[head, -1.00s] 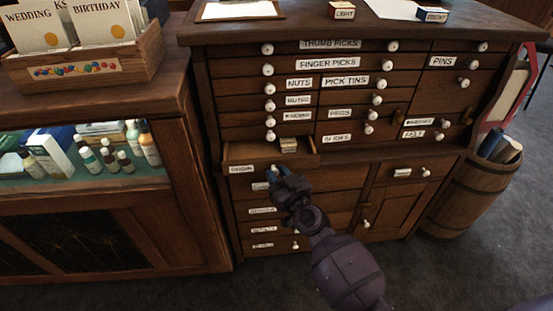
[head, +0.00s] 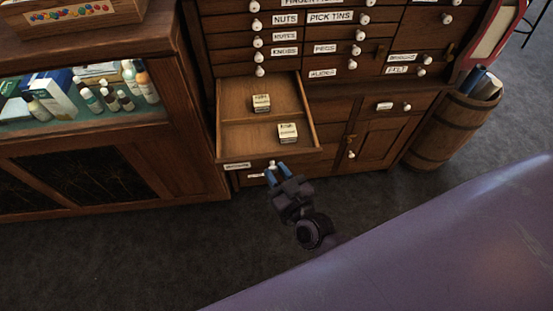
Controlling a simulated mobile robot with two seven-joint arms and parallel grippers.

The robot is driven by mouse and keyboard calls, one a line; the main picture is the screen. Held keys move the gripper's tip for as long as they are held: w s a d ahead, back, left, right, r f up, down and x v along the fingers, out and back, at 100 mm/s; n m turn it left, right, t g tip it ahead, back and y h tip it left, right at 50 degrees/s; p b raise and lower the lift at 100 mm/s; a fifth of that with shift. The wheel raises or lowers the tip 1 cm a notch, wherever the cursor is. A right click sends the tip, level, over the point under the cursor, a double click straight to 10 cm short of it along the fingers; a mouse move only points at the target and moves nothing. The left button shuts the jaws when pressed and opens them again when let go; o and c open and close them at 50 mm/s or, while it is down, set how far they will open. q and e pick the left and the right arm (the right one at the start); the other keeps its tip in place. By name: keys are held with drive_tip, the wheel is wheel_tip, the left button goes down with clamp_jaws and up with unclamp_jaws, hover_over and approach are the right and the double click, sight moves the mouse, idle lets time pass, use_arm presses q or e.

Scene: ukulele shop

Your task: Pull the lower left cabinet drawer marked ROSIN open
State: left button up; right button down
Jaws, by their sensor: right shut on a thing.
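The lower left drawer (head: 237,107) of the wooden cabinet stands pulled well out, showing its inside. A divider crosses it, and a small pale box (head: 261,103) lies behind the divider with another small box (head: 288,133) in front of it. The drawer's front carries a white label (head: 237,166), too small to read. My right gripper (head: 275,175) has its blue fingertips shut on the white knob (head: 272,164) of this drawer. The fingers partly hide the knob. My left gripper is not in view.
Closed labelled drawers (head: 330,17) rise above, and a cabinet door (head: 382,142) is shut to the right. A barrel (head: 450,130) with rolled items stands farther right. A glass display case (head: 80,105) is at left. The dark floor (head: 130,250) in front is clear.

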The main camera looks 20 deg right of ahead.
drive_tip(key=shift+s+a, duration=0.15)
drive_tip(key=shift+s, duration=0.2)
drive_tip(key=c, duration=0.9)
unclamp_jaws()
drive_tip(key=shift+s, duration=0.1)
